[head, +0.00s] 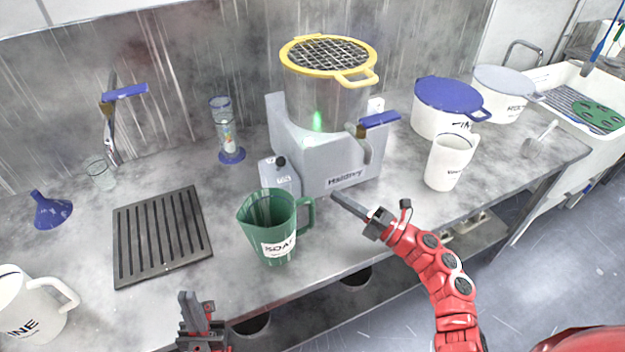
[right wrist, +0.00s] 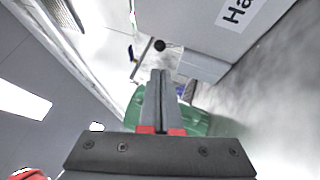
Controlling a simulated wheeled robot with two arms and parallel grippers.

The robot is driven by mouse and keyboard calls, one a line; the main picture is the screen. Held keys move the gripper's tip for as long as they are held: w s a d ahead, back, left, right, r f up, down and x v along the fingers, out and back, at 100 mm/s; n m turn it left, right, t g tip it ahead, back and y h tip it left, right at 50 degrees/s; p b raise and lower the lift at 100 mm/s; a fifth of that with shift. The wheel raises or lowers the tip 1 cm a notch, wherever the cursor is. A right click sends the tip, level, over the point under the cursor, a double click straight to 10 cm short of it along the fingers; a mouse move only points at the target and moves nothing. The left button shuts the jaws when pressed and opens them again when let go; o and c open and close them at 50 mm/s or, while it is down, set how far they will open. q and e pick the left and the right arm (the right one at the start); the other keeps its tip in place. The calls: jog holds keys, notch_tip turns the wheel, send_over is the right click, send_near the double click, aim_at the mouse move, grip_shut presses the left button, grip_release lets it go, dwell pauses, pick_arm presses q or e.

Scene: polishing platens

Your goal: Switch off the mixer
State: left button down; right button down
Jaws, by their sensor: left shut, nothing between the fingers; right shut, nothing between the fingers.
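The mixer (head: 318,160) is a grey machine with printed lettering on its front; it holds a clear vessel with a green glow inside. A yellow-rimmed grate (head: 328,54) covers the vessel. A small grey block (head: 279,178) with a dark round spot (head: 280,162) stands at the mixer's front left. My right gripper (head: 336,198) is shut and empty, just in front of the mixer's lower front. In the right wrist view its fingers (right wrist: 160,75) point toward a dark round spot (right wrist: 160,46), with the mixer body (right wrist: 195,25) beside it. My left gripper (head: 192,306) is shut and empty, near the front edge.
A green jug (head: 267,232) stands close left of my right gripper. A white beaker (head: 450,163) and a blue-lidded pot (head: 447,107) stand to the right. A slotted dark plate (head: 160,236) lies left. A blue-handled valve (head: 380,119) is at the mixer's right.

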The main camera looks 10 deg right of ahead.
jog(key=p, duration=0.4)
send_near(280, 164)
jog(key=w+d+x, duration=0.1)
jog(key=x, duration=0.4)
jog(key=shift+w+a+f+p, duration=0.1)
jog(key=shift+w+a+p, duration=0.2)
jog(key=shift+a, duration=0.35)
jog(key=p, duration=0.2)
jog(key=r+m+h+p, duration=0.1)
jog(key=p, duration=0.1)
jog(key=w+r+g+p, duration=0.1)
jog(key=p, duration=0.1)
jog(key=shift+a+r+h, duration=0.15)
jog(key=shift+a+h, duration=0.1)
jog(key=shift+h, duration=0.15)
jog(key=shift+w+m+p, duration=0.1)
jog(key=shift+m+p, duration=0.3)
jog(key=shift+p, duration=0.45)
jog(key=shift+f, duration=0.35)
jog(key=shift+d, duration=0.1)
